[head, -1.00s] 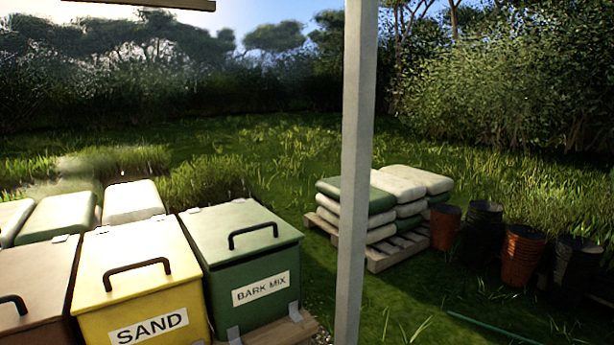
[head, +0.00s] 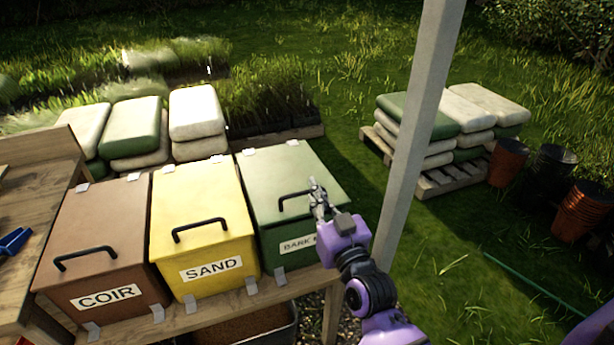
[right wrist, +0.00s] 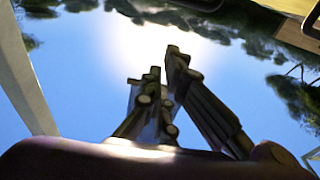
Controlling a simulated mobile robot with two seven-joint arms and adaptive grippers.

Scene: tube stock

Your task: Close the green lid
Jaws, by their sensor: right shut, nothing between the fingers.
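The green lid (head: 290,176) lies flat on the green box labelled BARK MIX (head: 290,246), at the right end of the row of boxes. It looks closed, with a black handle (head: 294,202) near its front. My right gripper (head: 318,187) shows at the right end of that handle and hides part of the lid's front right corner. Its fingers are shut and empty. I cannot tell whether they touch the handle. In the right wrist view the fingers (right wrist: 163,72) stand against the sky. My left gripper is out of view.
The yellow SAND box (head: 205,225) and brown COIR box (head: 100,245) stand to the left on a wooden bench (head: 235,303), both lids down. A pale post (head: 415,130) rises right of my right arm. Grass lies behind.

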